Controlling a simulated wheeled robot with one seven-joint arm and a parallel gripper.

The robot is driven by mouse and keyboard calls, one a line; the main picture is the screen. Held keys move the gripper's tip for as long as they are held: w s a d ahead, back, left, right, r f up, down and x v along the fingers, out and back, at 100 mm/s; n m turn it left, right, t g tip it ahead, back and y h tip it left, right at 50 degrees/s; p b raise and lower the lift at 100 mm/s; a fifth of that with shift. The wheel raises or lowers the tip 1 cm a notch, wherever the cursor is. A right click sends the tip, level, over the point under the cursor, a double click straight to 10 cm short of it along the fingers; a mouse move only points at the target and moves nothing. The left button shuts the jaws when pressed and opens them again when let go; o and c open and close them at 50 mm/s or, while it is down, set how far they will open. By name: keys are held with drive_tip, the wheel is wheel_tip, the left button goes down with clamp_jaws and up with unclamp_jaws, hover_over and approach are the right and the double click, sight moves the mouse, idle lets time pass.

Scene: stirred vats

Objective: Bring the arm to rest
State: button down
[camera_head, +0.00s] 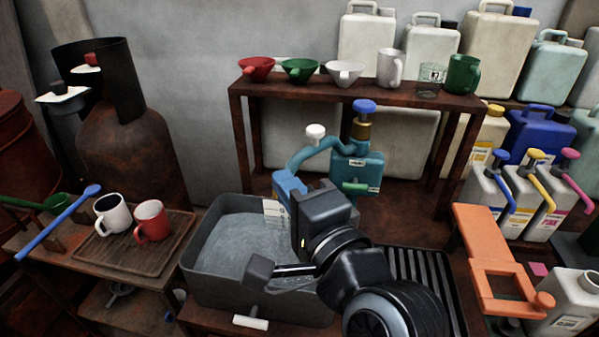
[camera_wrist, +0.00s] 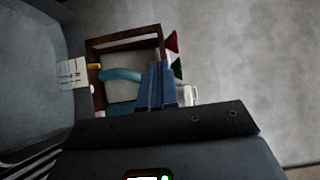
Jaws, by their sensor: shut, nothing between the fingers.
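My black arm reaches over the right side of the grey tub (camera_head: 205,290) in the head view. My gripper (camera_head: 287,186) has blue fingers and is at the tub's back right, in front of the teal tap unit (camera_head: 358,172). In the wrist view my gripper (camera_wrist: 157,84) shows its blue fingers together with nothing held. The teal pipe (camera_wrist: 122,75) shows behind the fingers in that view. My arm hides part of the tub and of the black ribbed rack (camera_head: 425,275).
The rusty shelf (camera_head: 360,94) behind holds funnels, mugs and a glass. A side table at left bears a wooden tray (camera_head: 130,258) with a white mug (camera_head: 112,214) and a red mug (camera_head: 150,221). An orange stand (camera_head: 487,245) and several pump canisters crowd the right.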

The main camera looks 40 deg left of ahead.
drive_tip(key=shift+s, duration=0.25)
idle(0.4)
